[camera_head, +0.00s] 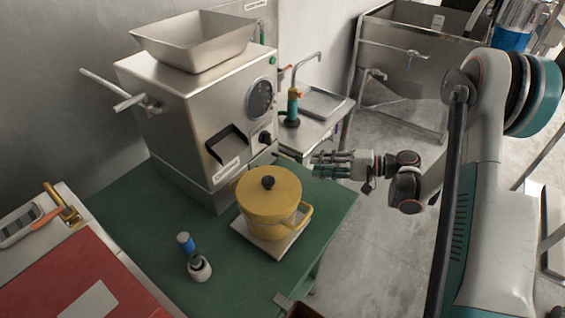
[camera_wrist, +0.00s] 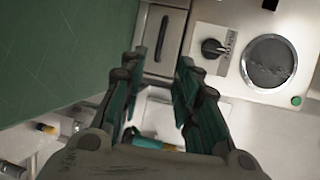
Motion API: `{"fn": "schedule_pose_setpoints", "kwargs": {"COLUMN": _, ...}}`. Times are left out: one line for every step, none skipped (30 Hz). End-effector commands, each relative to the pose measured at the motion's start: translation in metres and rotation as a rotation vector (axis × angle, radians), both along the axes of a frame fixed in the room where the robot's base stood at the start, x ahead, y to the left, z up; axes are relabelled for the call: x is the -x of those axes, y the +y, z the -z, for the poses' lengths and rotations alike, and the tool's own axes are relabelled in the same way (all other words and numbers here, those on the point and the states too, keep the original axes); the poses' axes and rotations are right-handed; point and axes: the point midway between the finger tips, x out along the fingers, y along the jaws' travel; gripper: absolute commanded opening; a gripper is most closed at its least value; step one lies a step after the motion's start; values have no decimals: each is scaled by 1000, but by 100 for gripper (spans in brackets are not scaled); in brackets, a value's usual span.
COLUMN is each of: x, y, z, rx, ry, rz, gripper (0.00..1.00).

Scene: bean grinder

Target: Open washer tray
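The grey metal machine (camera_head: 185,105) stands on the green bench at the left centre of the head view. Its front has a dark tray-like recess (camera_head: 227,143) with a small pale label below it that I cannot read. In the wrist view a rectangular front panel with a dark slot (camera_wrist: 163,38) shows just beyond my fingertips; it appears to be the same tray front. My gripper (camera_head: 318,164) is in front of the machine, to its right in the head view, apart from it. In the wrist view my gripper (camera_wrist: 161,68) has its fingers spread, with nothing between them.
A yellow lidded pot (camera_head: 268,198) stands on a pale plate in front of the machine. A black knob (camera_wrist: 213,48) and a round gauge (camera_wrist: 270,61) sit beside the tray front. A small blue-topped item (camera_head: 195,258) stands on the green bench (camera_head: 150,240). A sink table is behind.

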Motion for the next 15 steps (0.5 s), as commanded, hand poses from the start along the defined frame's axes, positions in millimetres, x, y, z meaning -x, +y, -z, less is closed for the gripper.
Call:
{"fn": "schedule_pose_setpoints", "kwargs": {"x": 0, "y": 2, "z": 2, "rx": -3, "ry": -1, "rz": -2, "gripper": 30}}
{"fn": "schedule_pose_setpoints", "kwargs": {"x": -1, "y": 4, "z": 2, "rx": -4, "ry": -1, "rz": -3, "gripper": 30}}
{"fn": "schedule_pose_setpoints", "kwargs": {"x": -1, "y": 7, "z": 3, "rx": -5, "ry": -1, "rz": -3, "gripper": 30}}
{"fn": "schedule_pose_setpoints", "kwargs": {"x": -2, "y": 10, "z": 3, "rx": -4, "ry": -1, "rz": -3, "gripper": 30}}
{"fn": "schedule_pose_setpoints", "kwargs": {"x": -3, "y": 13, "z": 4, "rx": -4, "ry": -1, "rz": -3, "gripper": 30}}
{"fn": "schedule_pose_setpoints", "kwargs": {"x": -4, "y": 19, "z": 6, "rx": -3, "ry": -1, "rz": -4, "gripper": 30}}
{"fn": "schedule_pose_setpoints", "kwargs": {"x": -5, "y": 24, "z": 7, "rx": -3, "ry": -1, "rz": -5, "gripper": 30}}
{"fn": "schedule_pose_setpoints", "kwargs": {"x": -7, "y": 29, "z": 8, "rx": -3, "ry": -1, "rz": -4, "gripper": 30}}
{"fn": "schedule_pose_setpoints", "kwargs": {"x": -9, "y": 37, "z": 10, "rx": -3, "ry": -1, "rz": -5, "gripper": 30}}
{"fn": "schedule_pose_setpoints", "kwargs": {"x": -10, "y": 43, "z": 11, "rx": -3, "ry": -1, "rz": -5, "gripper": 30}}
{"fn": "schedule_pose_setpoints", "kwargs": {"x": -12, "y": 48, "z": 12, "rx": -3, "ry": -1, "rz": -4, "gripper": 30}}
{"fn": "schedule_pose_setpoints", "kwargs": {"x": -14, "y": 56, "z": 13, "rx": -3, "ry": -1, "rz": -5, "gripper": 30}}
{"fn": "schedule_pose_setpoints", "kwargs": {"x": -15, "y": 62, "z": 14, "rx": -2, "ry": -1, "rz": -5, "gripper": 30}}
{"fn": "schedule_pose_setpoints", "kwargs": {"x": -17, "y": 67, "z": 16, "rx": -2, "ry": -1, "rz": -4, "gripper": 30}}
{"fn": "schedule_pose_setpoints", "kwargs": {"x": -19, "y": 75, "z": 17, "rx": -2, "ry": -1, "rz": -5, "gripper": 30}}
